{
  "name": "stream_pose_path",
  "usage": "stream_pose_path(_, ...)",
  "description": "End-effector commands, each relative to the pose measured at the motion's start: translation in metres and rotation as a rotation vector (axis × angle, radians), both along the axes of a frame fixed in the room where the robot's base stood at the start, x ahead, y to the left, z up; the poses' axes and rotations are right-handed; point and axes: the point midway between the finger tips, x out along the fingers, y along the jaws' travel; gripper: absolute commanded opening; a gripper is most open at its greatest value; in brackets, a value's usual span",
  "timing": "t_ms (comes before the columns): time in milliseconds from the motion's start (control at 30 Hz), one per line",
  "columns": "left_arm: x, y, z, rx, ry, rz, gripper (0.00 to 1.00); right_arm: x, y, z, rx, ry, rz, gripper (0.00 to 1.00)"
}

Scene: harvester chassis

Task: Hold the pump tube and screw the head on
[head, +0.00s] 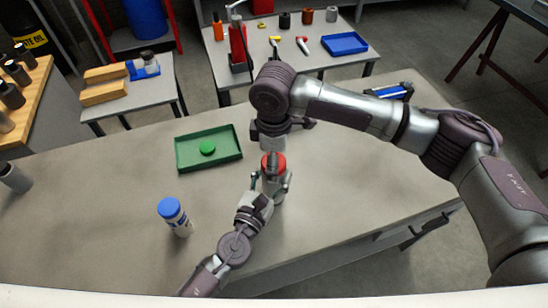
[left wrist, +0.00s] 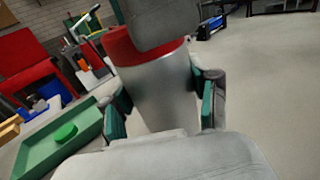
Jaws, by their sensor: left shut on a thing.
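The pump tube (head: 274,187) is a grey metal cylinder standing upright on the bench; it also shows in the left wrist view (left wrist: 160,92). My left gripper (head: 272,184) is shut around it, with green-padded fingers on either side in the left wrist view (left wrist: 162,100). A red collar or head (head: 273,162) sits at the tube's top, also seen in the left wrist view (left wrist: 133,47). Whether it is seated or threaded cannot be told. My right gripper (head: 278,136) is near and above the red part. Its fingers are largely hidden, and its grip cannot be told.
A green tray (head: 190,164) holding a green round lid (head: 208,147) lies left of the tube. A blue-and-black tool (head: 393,91) lies at the back right. The bench is clear to the right.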

Motion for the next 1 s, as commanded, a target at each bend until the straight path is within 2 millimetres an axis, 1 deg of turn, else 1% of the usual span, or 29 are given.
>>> stream_pose_path(67, 0.001, 0.000, 0.001, 0.000, -0.002, 0.002, 0.00, 0.000, 0.000, 0.002, 0.000, -0.001, 0.000, 0.91)
stream_pose_path(167, 0.001, 0.000, 0.001, 0.000, -0.002, 0.002, 0.00, 0.001, 0.000, 0.011, 0.001, -0.002, 0.000, 0.91)
stream_pose_path(267, 0.001, 0.000, 0.001, 0.000, -0.002, 0.002, 0.00, 0.001, 0.000, 0.028, 0.002, -0.003, 0.001, 0.91)
stream_pose_path(500, 0.001, 0.000, 0.001, 0.000, -0.002, 0.001, 0.00, 0.001, 0.000, 0.080, 0.002, -0.003, 0.000, 0.91)
stream_pose_path(600, 0.001, 0.000, 0.001, 0.000, -0.002, 0.002, 0.00, 0.001, 0.000, 0.097, 0.002, -0.002, 0.001, 0.91)
stream_pose_path(700, 0.001, 0.000, 0.001, 0.000, -0.002, 0.002, 0.00, 0.001, 0.000, 0.110, 0.001, -0.001, 0.001, 0.91)
stream_pose_path(833, 0.001, 0.000, 0.001, 0.000, -0.002, 0.001, 0.00, 0.000, 0.000, 0.118, 0.000, 0.000, 0.001, 0.91)
stream_pose_path(1000, 0.001, 0.000, 0.001, 0.000, -0.002, 0.001, 0.00, 0.000, 0.000, 0.120, 0.000, 0.001, 0.000, 0.91)
